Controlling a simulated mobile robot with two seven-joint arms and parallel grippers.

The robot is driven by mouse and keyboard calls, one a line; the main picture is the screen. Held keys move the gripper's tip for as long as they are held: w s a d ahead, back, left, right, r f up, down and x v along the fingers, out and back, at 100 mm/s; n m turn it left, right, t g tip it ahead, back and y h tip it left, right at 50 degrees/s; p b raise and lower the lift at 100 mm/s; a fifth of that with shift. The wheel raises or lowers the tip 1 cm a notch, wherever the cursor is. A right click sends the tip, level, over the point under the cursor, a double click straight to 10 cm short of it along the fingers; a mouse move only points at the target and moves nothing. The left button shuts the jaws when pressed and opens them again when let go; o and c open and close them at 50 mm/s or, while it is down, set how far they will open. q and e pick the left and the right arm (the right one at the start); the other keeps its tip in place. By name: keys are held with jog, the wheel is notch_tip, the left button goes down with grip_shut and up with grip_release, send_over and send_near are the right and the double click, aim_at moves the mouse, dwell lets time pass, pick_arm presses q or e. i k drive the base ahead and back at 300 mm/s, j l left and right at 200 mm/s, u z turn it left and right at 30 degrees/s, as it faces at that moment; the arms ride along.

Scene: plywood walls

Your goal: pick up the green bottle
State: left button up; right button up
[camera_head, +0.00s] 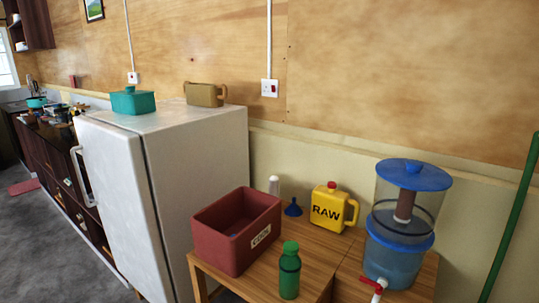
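The green bottle (289,272) stands upright near the front edge of the wooden table (261,284). It has a green cap and looks partly see-through. It stands just in front of and to the right of a dark red box. Neither of my grippers shows in the head view.
The red box (221,233), a clear white-capped bottle (274,186), a blue funnel (293,208), a yellow RAW jug (328,207) and a blue water dispenser (408,205) crowd the table. A white fridge (184,160) stands left. A green pole (511,222) leans at right.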

aim_at(290, 267)
jog(key=z, duration=0.45)
jog(key=i+j+z, duration=0.1)
jog(key=z, duration=0.4)
jog(key=j+z, duration=0.15)
jog(key=z, duration=0.3)
jog(key=j+z, duration=0.35)
jog(key=k+j+z, duration=0.1)
jog(key=j+z, duration=0.25)
jog(key=j, duration=0.15)
jog(key=k+j+z, duration=0.1)
jog(key=j, duration=0.4)
jog(key=k+j, duration=0.1)
jog(key=j, duration=0.4)
jog(key=k+j+z, duration=0.15)
jog(key=j, duration=0.3)
